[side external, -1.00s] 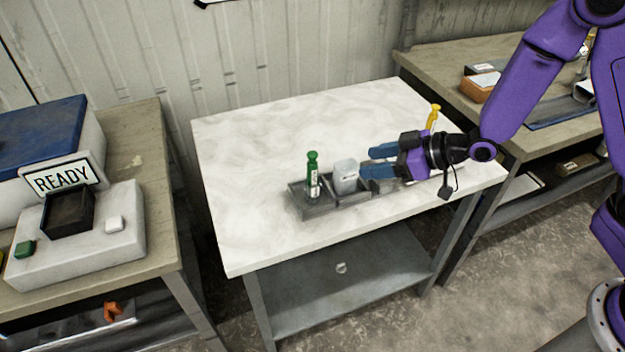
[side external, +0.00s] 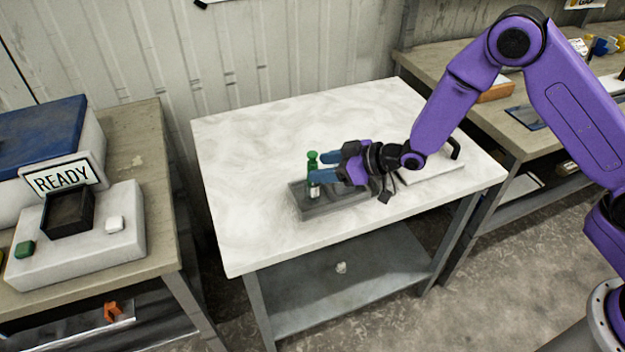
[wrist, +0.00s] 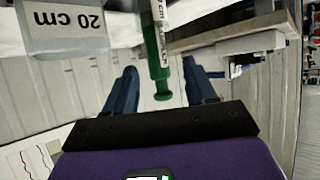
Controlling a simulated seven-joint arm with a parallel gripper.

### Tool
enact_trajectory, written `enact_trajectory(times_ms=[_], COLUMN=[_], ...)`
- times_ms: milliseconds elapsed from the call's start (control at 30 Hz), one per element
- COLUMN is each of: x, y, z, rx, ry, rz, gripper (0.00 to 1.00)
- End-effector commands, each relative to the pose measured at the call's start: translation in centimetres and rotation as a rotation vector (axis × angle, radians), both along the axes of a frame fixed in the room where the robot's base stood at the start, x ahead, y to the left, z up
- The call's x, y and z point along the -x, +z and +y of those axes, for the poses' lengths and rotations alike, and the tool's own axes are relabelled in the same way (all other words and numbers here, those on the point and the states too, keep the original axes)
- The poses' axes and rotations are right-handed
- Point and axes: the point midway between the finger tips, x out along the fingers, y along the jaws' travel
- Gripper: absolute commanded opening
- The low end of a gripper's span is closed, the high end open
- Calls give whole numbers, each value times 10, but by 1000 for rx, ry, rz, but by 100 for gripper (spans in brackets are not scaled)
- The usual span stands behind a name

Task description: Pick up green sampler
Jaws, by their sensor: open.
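The green sampler (side external: 312,158) stands upright in the left end of a grey rack (side external: 325,207) on the white-topped table. My gripper (side external: 317,168) is open and level, reaching in from the right with its blue fingers at the sampler. In the wrist view, the green sampler (wrist: 158,75) with its white label lies between the two open fingers of my gripper (wrist: 159,66). A gap shows on both sides of it. My fingers cover part of the sampler in the side view.
A clear container labelled "20 cm" (wrist: 65,32) is close beside the sampler in the wrist view; my gripper hides it in the side view. A white board (side external: 432,174) lies to the right. The tabletop (side external: 255,150) left of and behind the rack is clear.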

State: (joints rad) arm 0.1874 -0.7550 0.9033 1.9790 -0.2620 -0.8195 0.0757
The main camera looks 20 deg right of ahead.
Motion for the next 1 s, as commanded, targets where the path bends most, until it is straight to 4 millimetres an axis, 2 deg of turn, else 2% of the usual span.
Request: enact_trajectory(times_ms=[167,500,867,1000], x=[-7,-33,-37,-37], y=[-3,-17,-19,-19], z=[7,30,34,34], rx=[1,1,1,1], ry=[0,1,0,0], rz=[-1,0,1,1], gripper=[55,55,55,10])
